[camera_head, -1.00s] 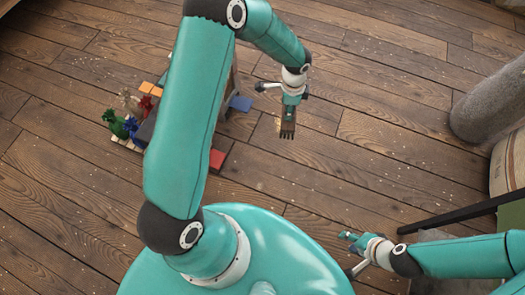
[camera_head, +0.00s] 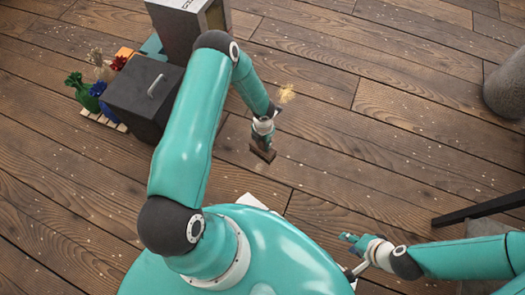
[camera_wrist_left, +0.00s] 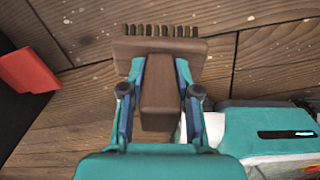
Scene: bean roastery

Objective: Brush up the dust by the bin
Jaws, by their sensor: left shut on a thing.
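My left gripper (camera_head: 262,143) is shut on a brown brush (camera_head: 262,153). In the left wrist view the fingers clasp the brush's handle (camera_wrist_left: 160,103), with its dark bristles pointing away at the top. A tan patch of dust (camera_head: 287,93) lies on the floor beyond the brush, a little to its right and apart from it. A dark box with a handled lid (camera_head: 140,98), likely the bin, stands to the left of my left arm. My right gripper (camera_head: 347,238) is low at the right; its fingers are too small to judge.
A tall grey case (camera_head: 183,30) stands behind the dark box. Several coloured bundles (camera_head: 90,85) sit on a slatted base to its left. A red piece (camera_wrist_left: 28,70) shows in the left wrist view. A grey sack-like column (camera_head: 505,92) is at far right. The floor between is clear.

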